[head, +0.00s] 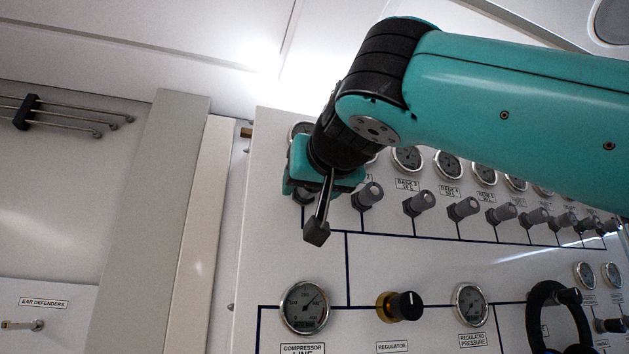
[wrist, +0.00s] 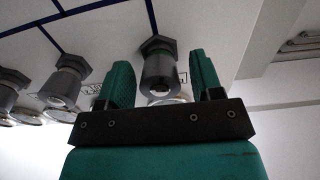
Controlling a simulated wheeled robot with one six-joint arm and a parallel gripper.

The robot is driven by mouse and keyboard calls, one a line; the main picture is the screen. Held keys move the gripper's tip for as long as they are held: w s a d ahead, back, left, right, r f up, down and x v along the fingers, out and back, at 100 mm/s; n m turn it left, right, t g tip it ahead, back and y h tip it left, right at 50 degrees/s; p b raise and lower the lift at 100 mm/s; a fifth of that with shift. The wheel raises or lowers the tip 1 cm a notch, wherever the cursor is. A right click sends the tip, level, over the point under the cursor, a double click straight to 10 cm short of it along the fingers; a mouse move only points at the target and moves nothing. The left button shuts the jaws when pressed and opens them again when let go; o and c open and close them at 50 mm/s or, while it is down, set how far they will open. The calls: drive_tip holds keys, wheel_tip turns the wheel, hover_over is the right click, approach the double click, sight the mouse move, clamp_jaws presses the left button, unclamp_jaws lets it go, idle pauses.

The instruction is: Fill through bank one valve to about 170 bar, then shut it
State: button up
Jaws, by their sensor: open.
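In the wrist view a grey valve knob (wrist: 160,72) on a hex base stands between the two teal fingers of my gripper (wrist: 160,88). The jaws are open, with a gap visible on each side of the knob. In the head view my gripper (head: 298,182) is at the left end of the bank valve row and hides the valve there and its label. That position fits bank one, but I cannot read its label. The gauge (head: 298,131) above it is mostly covered by my arm; its needle is not readable.
More grey bank valves (head: 370,194) run to the right, with gauges (head: 407,158) above. Below are the compressor line gauge (head: 304,307), the regulator knob (head: 405,306), the regulated pressure gauge (head: 470,304) and a black hose (head: 538,318). An ear defenders hook (head: 22,325) is at left.

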drive_tip(key=c, duration=0.9)
drive_tip(key=shift+d, duration=0.1)
